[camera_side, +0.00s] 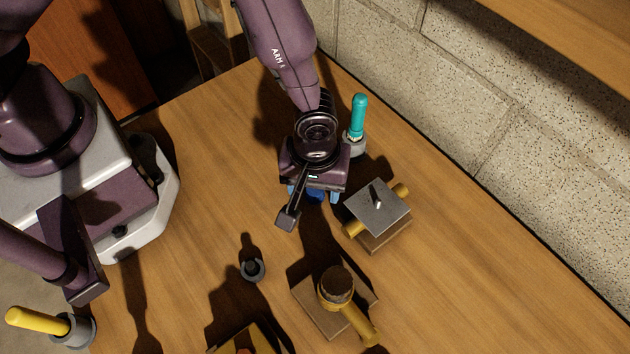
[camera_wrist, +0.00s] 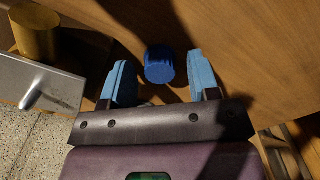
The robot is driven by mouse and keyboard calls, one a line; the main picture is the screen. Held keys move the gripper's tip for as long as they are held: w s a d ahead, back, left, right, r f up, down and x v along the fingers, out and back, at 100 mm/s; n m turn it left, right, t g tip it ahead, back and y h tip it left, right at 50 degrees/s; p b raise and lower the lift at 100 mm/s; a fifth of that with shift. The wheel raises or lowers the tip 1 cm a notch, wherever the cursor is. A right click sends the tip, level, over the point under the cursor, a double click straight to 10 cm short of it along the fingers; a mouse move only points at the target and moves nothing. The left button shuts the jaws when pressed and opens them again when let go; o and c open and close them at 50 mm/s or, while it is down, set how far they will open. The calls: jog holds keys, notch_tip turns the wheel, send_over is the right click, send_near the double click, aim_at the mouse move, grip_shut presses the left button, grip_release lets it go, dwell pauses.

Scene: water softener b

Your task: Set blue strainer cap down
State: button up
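The blue strainer cap (camera_wrist: 159,63) is a short, dark blue cylinder. In the wrist view it sits between the two light blue fingers of my gripper (camera_wrist: 160,80), with a visible gap on each side. My gripper is open around it and does not appear to touch it. In the side view, my gripper (camera_side: 314,194) points down near the table's middle. Only a small part of the cap (camera_side: 316,196) shows between the fingertips there, under the gripper body. The cap appears to be on the wooden table, but its underside is hidden.
A grey plate with a yellow rod (camera_side: 377,207) stands close on the right. A teal-handled tool (camera_side: 358,112) stands in a grey holder just behind. A yellow pipe piece with a brown top (camera_side: 337,284) and a small grey ring (camera_side: 252,269) are in front. The table left of my gripper is clear.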

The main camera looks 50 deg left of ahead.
notch_tip(320, 180, up, 12)
jog(key=shift+r, duration=0.15)
dwell(0.4)
